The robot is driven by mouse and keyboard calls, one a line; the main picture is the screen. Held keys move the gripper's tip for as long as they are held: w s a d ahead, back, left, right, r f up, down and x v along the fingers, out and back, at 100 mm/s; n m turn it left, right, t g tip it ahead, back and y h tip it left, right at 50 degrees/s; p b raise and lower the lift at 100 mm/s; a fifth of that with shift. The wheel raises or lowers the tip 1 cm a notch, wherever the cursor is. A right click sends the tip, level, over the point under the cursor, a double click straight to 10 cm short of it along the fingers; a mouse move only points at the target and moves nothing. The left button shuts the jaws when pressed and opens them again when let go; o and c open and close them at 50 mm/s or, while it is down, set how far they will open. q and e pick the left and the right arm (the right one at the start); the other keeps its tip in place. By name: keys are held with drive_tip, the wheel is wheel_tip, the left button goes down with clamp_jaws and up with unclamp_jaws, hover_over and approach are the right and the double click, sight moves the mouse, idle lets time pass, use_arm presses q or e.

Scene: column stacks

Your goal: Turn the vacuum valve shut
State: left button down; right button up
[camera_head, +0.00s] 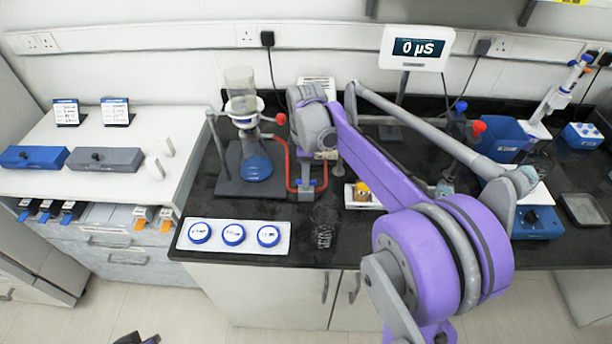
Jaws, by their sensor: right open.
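The vacuum valve (306,187) appears to be the small grey fitting with a blue part, set in the red tubing on the bench. Red tubing (288,165) runs from it up towards a glass filter flask (257,167) holding blue liquid. My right arm reaches in from the lower right. Its grey wrist is above and slightly right of the valve. My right gripper (326,154) is open below the wrist, largely hidden by it; I cannot tell whether it touches anything. A dark part of my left gripper (136,339) shows at the bottom edge, far from the valve.
A glass funnel (240,88) stands over the flask. A clear beaker (324,228) and a white tray with blue-lidded dishes (233,234) are in front. A small white tray (362,196) with a yellow item stands to the right. A display (417,48) reads 0 µS.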

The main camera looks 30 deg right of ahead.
drive_tip(key=shift+f, duration=0.6)
clamp_jaws()
